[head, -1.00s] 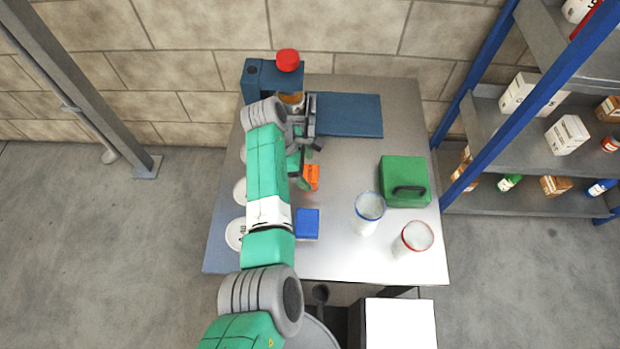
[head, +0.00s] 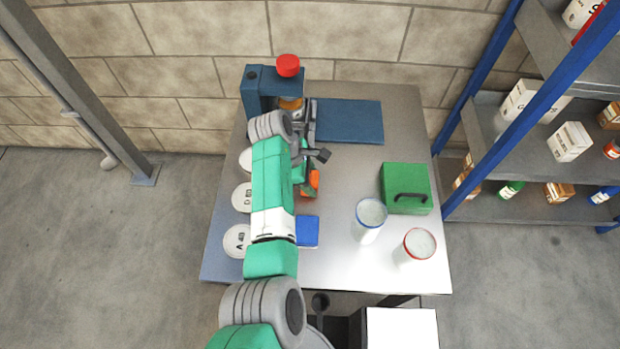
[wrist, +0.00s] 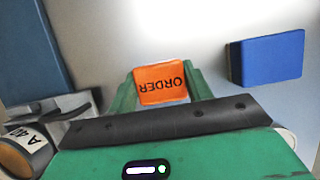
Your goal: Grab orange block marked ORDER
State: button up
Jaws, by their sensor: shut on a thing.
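The orange block marked ORDER (wrist: 160,84) sits between the two green fingers of my gripper (wrist: 160,90) in the wrist view. The fingers are shut on its sides, and its lettering appears upside down. In the head view, the orange block (head: 314,182) shows partly beside my arm, and my gripper (head: 304,182) is mostly hidden by the arm. I cannot tell whether the block touches the table or is slightly above it.
A blue block (head: 307,231) lies near the gripper; it also shows in the wrist view (wrist: 270,58). A dark blue press (head: 258,90), blue plate (head: 348,121), green case (head: 406,189) and two cups (head: 369,220) share the table.

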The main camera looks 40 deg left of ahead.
aim_at(311, 180)
notch_tip(311, 180, up, 3)
jog(key=shift+r+p, duration=0.15)
jog(key=shift+p, duration=0.85)
jog(key=shift+s+a+r+p, duration=0.1)
jog(key=shift+s+a+p, duration=0.15)
jog(key=shift+s+p, duration=0.2)
jog(key=s+a+p, duration=0.1)
jog(key=s, duration=0.3)
jog(key=s+a+p, duration=0.2)
jog(key=s, duration=0.3)
jog(key=s+a+r+p, duration=0.1)
jog(key=s+p, duration=0.1)
jog(key=s, duration=0.2)
jog(key=shift+s+a, duration=0.15)
jog(key=shift+a, duration=0.25)
jog(key=shift+s+a+f, duration=0.1)
jog(key=shift+s+a, duration=0.05)
jog(key=shift+s, duration=0.25)
